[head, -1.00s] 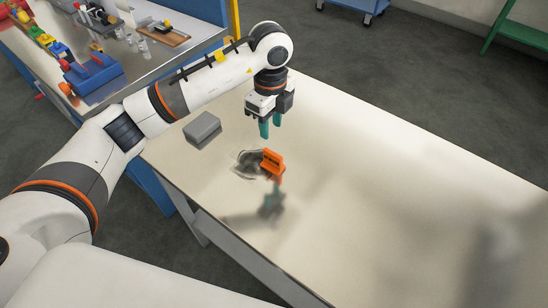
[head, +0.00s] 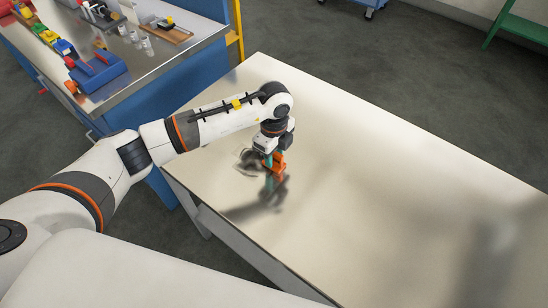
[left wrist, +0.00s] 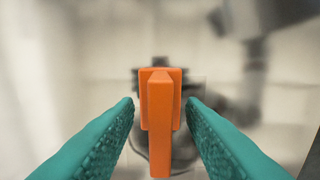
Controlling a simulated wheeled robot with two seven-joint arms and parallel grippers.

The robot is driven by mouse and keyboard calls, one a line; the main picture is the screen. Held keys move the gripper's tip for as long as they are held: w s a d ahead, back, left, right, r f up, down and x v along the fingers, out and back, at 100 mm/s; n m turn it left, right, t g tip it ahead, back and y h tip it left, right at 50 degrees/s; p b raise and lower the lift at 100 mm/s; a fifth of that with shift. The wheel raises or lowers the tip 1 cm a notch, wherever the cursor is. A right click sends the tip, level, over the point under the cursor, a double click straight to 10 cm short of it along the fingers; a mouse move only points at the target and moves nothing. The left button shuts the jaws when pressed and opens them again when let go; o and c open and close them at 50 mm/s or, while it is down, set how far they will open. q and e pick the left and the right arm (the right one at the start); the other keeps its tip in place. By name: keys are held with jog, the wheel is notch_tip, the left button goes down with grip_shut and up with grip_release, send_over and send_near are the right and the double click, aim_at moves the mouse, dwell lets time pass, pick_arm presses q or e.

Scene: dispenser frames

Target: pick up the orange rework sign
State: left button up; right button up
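The orange rework sign (head: 279,163) stands on the pale tabletop, partly covered by my left gripper in the head view. In the left wrist view, the sign (left wrist: 160,105) is upright in the picture, between the two teal fingers. My left gripper (head: 272,161) is lowered over it. The fingers of the gripper (left wrist: 160,103) are open, one on each side, with a small gap showing between each fingertip and the sign. My right gripper is not in view.
The pale table (head: 400,190) is bare to the right of the sign. A dark blurred shape (head: 246,160) lies just left of the sign. A blue bench with a metal top (head: 165,65) stands at the upper left, holding a blue toolbox (head: 97,75) and several small items.

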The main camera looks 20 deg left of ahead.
pick_arm(q)
jog(key=shift+c, duration=0.2)
grip_shut()
